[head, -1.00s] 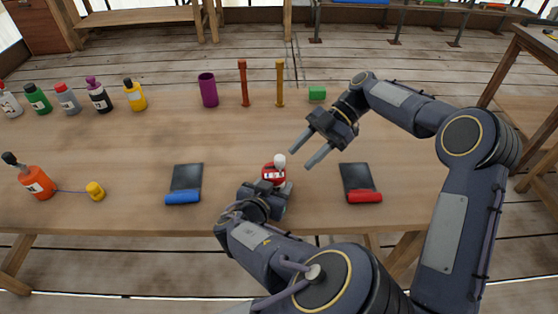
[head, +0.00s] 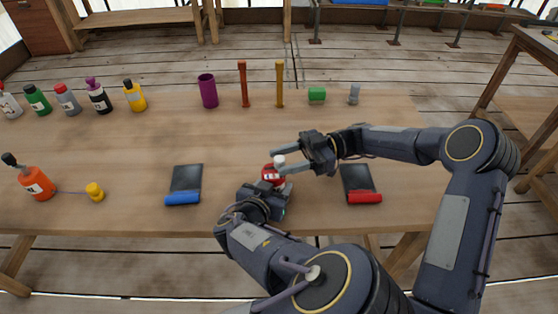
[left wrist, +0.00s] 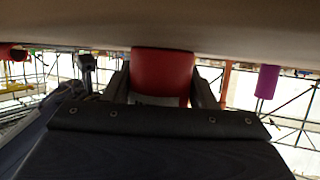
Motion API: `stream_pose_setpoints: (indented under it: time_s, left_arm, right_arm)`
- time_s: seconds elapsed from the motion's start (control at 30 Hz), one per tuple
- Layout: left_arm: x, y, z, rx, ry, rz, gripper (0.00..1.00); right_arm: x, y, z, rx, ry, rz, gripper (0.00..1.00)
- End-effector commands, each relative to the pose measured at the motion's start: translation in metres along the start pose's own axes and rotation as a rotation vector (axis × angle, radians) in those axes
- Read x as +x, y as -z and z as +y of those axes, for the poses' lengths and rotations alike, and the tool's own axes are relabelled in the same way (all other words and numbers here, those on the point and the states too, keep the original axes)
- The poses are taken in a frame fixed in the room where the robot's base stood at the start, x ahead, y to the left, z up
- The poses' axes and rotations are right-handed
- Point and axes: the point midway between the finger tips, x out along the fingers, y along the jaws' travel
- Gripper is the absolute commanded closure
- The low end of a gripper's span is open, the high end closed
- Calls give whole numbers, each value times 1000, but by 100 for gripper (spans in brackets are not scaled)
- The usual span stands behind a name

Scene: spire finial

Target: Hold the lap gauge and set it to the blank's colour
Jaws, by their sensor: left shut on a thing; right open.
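The lap gauge looks to be the red round body (head: 268,174) with a white label and a white knob (head: 279,160) on top. My left gripper (head: 273,186) is shut on it above the table's front half. In the left wrist view its red body (left wrist: 163,75) sits between the two dark fingers. My right gripper (head: 281,162) is open, with its fingers to either side of the white knob; whether they touch it I cannot tell. A green block (head: 317,95) and a small grey cylinder (head: 354,94) stand at the back; which thing is the blank is unclear.
Dark pads with a blue roll (head: 182,199) and a red roll (head: 365,197) lie either side. A purple cup (head: 208,91), red post (head: 243,84) and yellow post (head: 280,84) stand behind. Several bottles line the left; an orange bottle (head: 37,182) is near a yellow piece (head: 95,191).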

Motion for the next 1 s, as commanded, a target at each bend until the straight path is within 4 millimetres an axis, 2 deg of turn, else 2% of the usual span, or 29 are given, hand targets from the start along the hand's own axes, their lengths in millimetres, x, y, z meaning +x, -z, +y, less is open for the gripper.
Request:
stream_pose_setpoints:
  time_s: [0.2, 0.47, 0.83, 1.0]
  left_arm:
    - [0, 0, 0, 0, 0, 1, 74]
    - [0, 0, 0, 0, 0, 1, 74]
    - [0, 0, 0, 0, 0, 1, 74]
    - [0, 0, 0, 0, 0, 1, 74]
  right_arm:
    - [16, 0, 0, 0, 0, 0, 55]
    - [18, 0, 0, 0, 0, -1, 55]
    - [17, 0, 0, 0, 0, -1, 100]
    - [17, 0, 0, 0, -1, -1, 100]
